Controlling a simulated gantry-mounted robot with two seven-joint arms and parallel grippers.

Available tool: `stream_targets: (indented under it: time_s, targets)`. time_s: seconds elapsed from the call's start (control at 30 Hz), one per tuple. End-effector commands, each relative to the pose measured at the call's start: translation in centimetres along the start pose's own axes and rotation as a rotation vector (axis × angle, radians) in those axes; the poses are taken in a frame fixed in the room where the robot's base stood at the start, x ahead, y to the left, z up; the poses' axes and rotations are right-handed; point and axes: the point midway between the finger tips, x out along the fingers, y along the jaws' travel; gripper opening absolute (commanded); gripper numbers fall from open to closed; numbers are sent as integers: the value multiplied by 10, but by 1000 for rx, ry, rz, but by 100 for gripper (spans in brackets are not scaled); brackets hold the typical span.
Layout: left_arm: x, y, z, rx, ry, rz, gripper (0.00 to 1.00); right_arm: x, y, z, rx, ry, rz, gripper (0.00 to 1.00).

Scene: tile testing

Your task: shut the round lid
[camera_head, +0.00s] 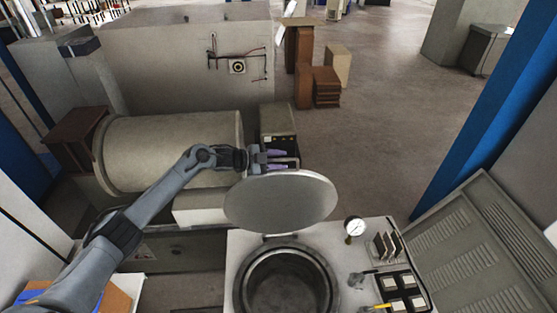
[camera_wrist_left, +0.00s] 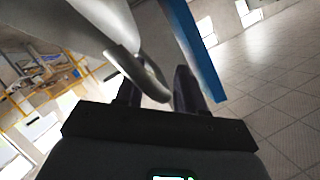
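The round lid (camera_head: 281,203) is a flat grey disc. It stands raised and tilted above the round opening of the pot (camera_head: 287,284), which is open and shows its dark inside. My left gripper (camera_head: 284,159) is at the lid's upper edge, on the far side, with its arm coming in from the left. In the left wrist view, the two dark fingers of this gripper (camera_wrist_left: 158,90) are apart. The lid's curved rim (camera_wrist_left: 138,72) shows close to and partly between them. I cannot tell whether a finger touches it. My right gripper is not in view.
A pressure gauge (camera_head: 354,228) and a switch panel (camera_head: 402,291) sit right of the pot on the white housing. A large horizontal cylinder (camera_head: 170,150) lies behind my left arm. A slotted grey panel (camera_head: 478,250) leans at the right. Open floor lies beyond the lid.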

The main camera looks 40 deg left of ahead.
Motion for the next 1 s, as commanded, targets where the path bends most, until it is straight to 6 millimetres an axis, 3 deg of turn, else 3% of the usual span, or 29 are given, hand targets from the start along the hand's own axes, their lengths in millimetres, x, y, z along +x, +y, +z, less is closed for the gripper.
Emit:
stream_targets:
  time_s: [0.17,0.43,0.8,1.0]
  targets:
    - [0,0,0,0,0,0,38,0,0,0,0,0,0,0]
    - [0,0,0,0,0,0,0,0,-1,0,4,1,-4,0]
    - [0,1,-1,3,0,0,0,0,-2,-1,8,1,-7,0]
    - [8,14,-12,34,7,-3,0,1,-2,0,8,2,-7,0]
